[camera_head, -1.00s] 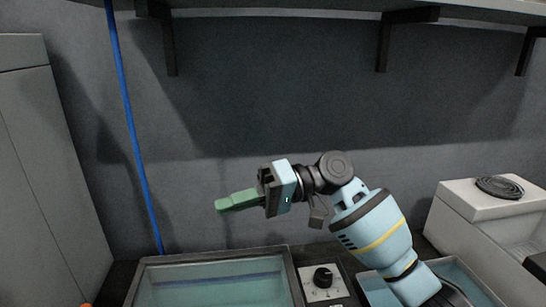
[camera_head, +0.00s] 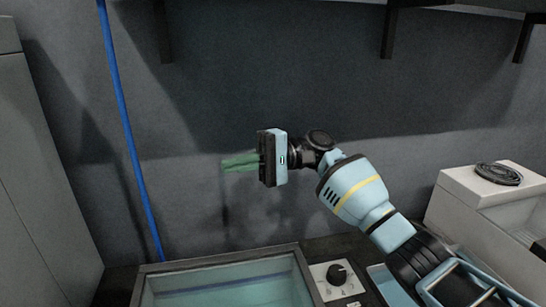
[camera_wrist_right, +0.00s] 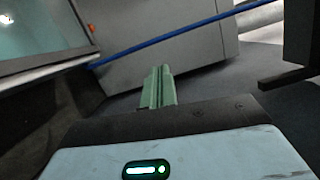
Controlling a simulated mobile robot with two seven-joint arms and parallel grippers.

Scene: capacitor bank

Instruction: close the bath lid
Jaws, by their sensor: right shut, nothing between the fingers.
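The bath (camera_head: 150,286) is a grey-framed tank with clear blue-green liquid at the bottom of the head view, cut off by the lower edge. Its grey frame also shows at the upper left of the right wrist view (camera_wrist_right: 50,62). I cannot make out a separate lid. My right gripper (camera_head: 228,163), with green fingers, is above and behind the bath's far edge, pointing left. Its fingers are together and empty, also in the wrist view (camera_wrist_right: 160,72), and apart from the bath. My left gripper is not in view.
A control box with a black knob (camera_head: 337,274) stands right of the bath. A white unit with a dark coil (camera_head: 499,174) is at the far right. A blue hose (camera_head: 127,130) runs down the wall beside a grey cabinet (camera_head: 40,190). Shelf brackets hang above.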

